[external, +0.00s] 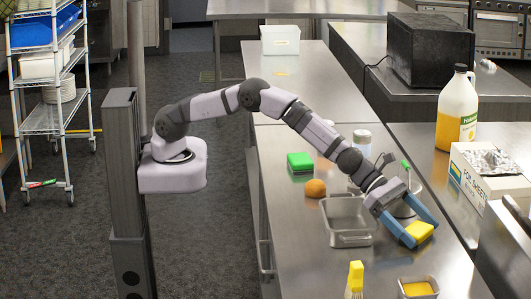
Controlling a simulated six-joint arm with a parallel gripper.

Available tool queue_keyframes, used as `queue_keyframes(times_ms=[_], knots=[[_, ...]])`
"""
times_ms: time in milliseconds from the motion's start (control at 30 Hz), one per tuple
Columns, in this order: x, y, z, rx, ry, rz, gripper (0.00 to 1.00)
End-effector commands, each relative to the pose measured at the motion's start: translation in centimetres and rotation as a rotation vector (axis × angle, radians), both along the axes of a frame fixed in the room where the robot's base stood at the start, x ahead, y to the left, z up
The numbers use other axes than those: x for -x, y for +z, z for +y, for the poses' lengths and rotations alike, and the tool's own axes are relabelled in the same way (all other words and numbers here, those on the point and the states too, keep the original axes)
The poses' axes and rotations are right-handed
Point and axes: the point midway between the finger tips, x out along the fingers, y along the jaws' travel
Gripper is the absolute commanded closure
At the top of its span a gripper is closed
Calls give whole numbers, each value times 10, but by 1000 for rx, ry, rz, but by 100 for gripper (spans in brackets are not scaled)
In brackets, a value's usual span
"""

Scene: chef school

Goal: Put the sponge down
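A yellow sponge (419,231) sits between the two blue fingers of my gripper (421,234). The fingers touch it on both sides, so the gripper appears shut on it. The gripper points down and to the right, low over the steel counter (300,240), right of the metal pan (348,218). I cannot tell whether the sponge touches the counter. A green sponge-like block (300,162) lies farther back on the counter.
An orange (315,188) lies behind the pan. A yellow-capped bottle (355,278) and a small tray with yellow contents (418,288) are in front. A foil box (490,172) and a jug (457,112) stand at right. The counter's front left is clear.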

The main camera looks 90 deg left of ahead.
Motion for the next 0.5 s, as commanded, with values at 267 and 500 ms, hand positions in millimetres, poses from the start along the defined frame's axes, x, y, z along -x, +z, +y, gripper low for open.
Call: queue_keyframes(times_ms=[267,500], knots=[[0,1,0,0,1,0,15],[0,11,0,0,0,0,15]])
